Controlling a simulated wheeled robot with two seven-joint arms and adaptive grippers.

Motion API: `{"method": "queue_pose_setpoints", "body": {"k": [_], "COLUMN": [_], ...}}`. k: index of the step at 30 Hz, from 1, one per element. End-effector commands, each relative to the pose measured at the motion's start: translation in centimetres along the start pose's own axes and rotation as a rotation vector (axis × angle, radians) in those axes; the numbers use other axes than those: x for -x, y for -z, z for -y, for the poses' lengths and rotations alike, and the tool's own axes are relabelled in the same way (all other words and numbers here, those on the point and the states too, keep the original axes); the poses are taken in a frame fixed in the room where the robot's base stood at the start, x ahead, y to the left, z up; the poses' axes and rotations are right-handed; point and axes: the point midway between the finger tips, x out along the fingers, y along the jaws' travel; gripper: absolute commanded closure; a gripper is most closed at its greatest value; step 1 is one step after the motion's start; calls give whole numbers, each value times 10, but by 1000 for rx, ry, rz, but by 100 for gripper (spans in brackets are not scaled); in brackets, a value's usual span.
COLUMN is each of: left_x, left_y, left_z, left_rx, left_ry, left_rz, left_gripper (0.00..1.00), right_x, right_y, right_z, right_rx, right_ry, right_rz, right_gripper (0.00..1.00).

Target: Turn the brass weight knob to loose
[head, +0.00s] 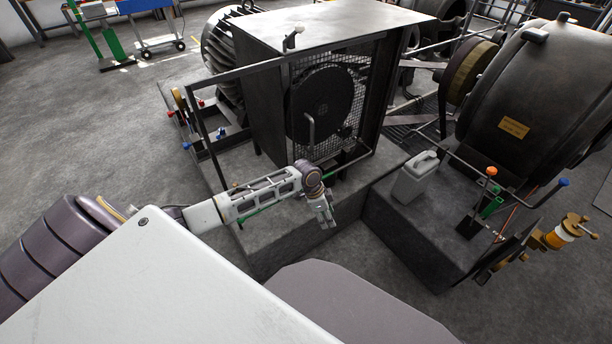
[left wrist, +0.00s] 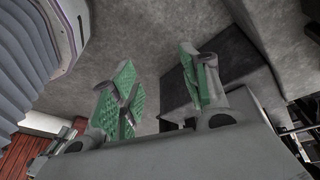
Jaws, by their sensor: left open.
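Brass-coloured parts (head: 578,220) stand at the right edge of the head view, beside a white and orange cylinder. One of them may be the brass weight knob; I cannot tell its setting. My left gripper (head: 326,218) hangs over the front edge of the concrete plinth in the middle, well to the left of the brass parts and touching nothing that I can see. In the left wrist view my left gripper (left wrist: 160,80) shows two green-padded fingers, apart and with nothing between them. My right gripper does not show.
A caged machine (head: 325,100) stands behind my left gripper. A grey jug (head: 415,177) stands on the right plinth (head: 405,235). Levers with orange (head: 491,171) and blue (head: 564,182) knobs rise in front of the dark round dynamo (head: 530,95). Open floor lies at the left.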

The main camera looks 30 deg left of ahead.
Motion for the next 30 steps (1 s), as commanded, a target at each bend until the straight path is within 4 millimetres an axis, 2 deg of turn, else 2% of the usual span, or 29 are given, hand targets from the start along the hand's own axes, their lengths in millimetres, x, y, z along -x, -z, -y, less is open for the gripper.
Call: {"method": "queue_pose_setpoints", "body": {"k": [1, 8, 15, 18, 24, 30], "left_x": [5, 30, 71, 87, 106, 107], "left_y": [-4, -21, -44, -52, -61, -62], "left_z": [17, 81, 151, 174, 197, 198], "left_rx": [-1, 9, 46, 61, 79, 80], "left_ry": [6, 24, 65, 84, 105, 106], "left_rz": [2, -8, -37, -51, -68, -70], "left_gripper": [54, 54, 54, 54, 54, 54], "right_x": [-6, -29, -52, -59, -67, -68], "right_y": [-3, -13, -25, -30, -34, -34], "right_z": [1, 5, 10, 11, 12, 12], "right_rx": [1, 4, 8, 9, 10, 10], "right_ry": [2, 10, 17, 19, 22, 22], "right_rz": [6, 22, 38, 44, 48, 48], "right_gripper": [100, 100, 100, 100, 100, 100]}}
